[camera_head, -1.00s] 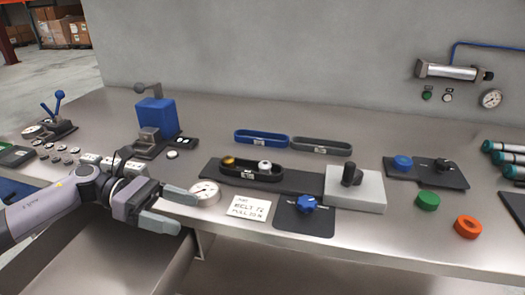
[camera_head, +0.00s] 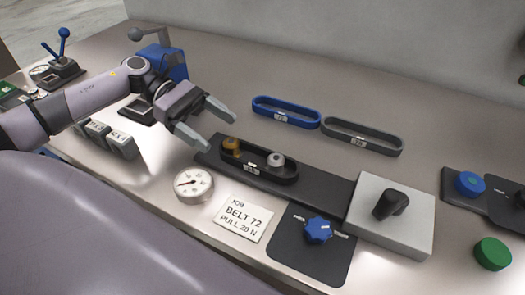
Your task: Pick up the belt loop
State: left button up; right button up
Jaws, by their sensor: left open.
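A blue belt loop (camera_head: 286,121) and a dark grey belt loop (camera_head: 362,150) lie side by side towards the back of the metal bench, each with a small white label too small to read surely. A black belt loop (camera_head: 259,181) sits around a brass pulley (camera_head: 231,144) and a pale pulley (camera_head: 275,159) on a dark plate. My left gripper (camera_head: 219,129) is open and empty, its fingers apart, above the bench left of the blue loop and just behind the brass pulley end of the plate. My right gripper does not show.
A card (camera_head: 242,217) reads "BELT 72 PULL 20 N", beside a round dial gauge (camera_head: 194,185). A blue knob (camera_head: 318,230) is in front of the plate; a grey block with a black handle (camera_head: 391,216) is at its right end. The bench behind the loops is clear.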

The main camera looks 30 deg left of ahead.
aim_at(231, 143)
pick_arm(q)
jog(key=x, duration=0.2)
jog(key=f+p+x, duration=0.1)
jog(key=x, duration=0.2)
jog(key=shift+s+f, duration=0.1)
jog(key=shift+f, duration=0.05)
jog(key=c, duration=1.1)
